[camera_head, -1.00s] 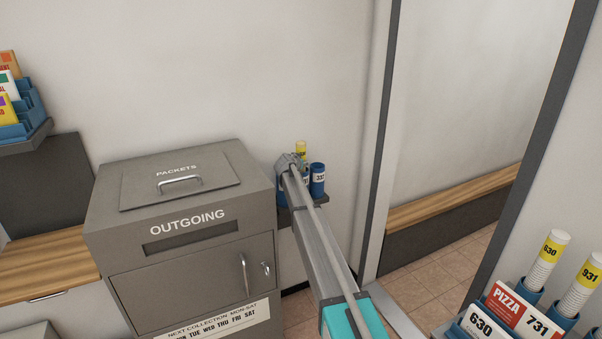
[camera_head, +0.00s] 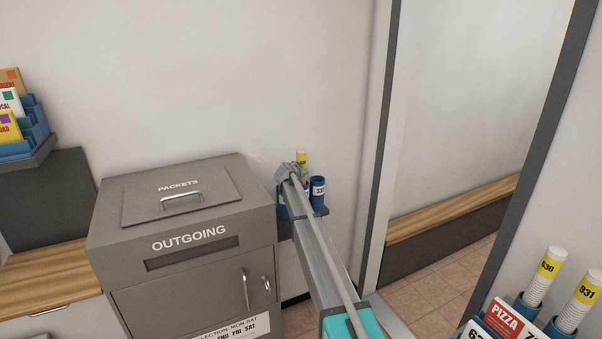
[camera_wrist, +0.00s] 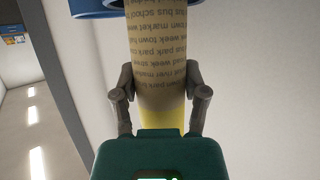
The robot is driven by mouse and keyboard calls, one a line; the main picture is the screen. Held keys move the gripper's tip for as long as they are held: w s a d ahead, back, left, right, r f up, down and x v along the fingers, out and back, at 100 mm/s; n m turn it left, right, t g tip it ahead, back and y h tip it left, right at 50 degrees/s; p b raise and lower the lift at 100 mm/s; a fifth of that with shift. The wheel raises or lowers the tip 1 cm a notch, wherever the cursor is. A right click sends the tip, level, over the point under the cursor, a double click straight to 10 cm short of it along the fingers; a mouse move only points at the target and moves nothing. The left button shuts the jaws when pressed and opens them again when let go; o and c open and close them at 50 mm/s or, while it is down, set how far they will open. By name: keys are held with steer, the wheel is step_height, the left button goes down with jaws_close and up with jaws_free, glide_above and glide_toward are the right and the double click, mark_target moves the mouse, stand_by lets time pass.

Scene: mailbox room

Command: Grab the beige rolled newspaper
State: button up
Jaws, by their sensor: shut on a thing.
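The beige rolled newspaper (camera_wrist: 163,60) with printed text and a yellow band fills the middle of the wrist view. My gripper (camera_wrist: 163,93) is shut on it, one finger on each side. The far end of the roll meets a blue ring-shaped rim (camera_wrist: 88,6) at the top of the wrist view; I cannot tell how deep it sits there. In the head view my gripper (camera_head: 299,170) is at the small wall shelf, and the yellow part of the roll (camera_head: 301,157) shows just above it.
A blue numbered cup (camera_head: 317,191) stands on the small shelf right of my gripper. The grey outgoing box (camera_head: 180,255) stands to the left. White rolls with yellow labels (camera_head: 547,268) and a pizza flyer (camera_head: 507,318) are in a holder at lower right.

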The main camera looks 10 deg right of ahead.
steer(key=shift+r+p, duration=7.5)
steer(key=shift+r, duration=0.45)
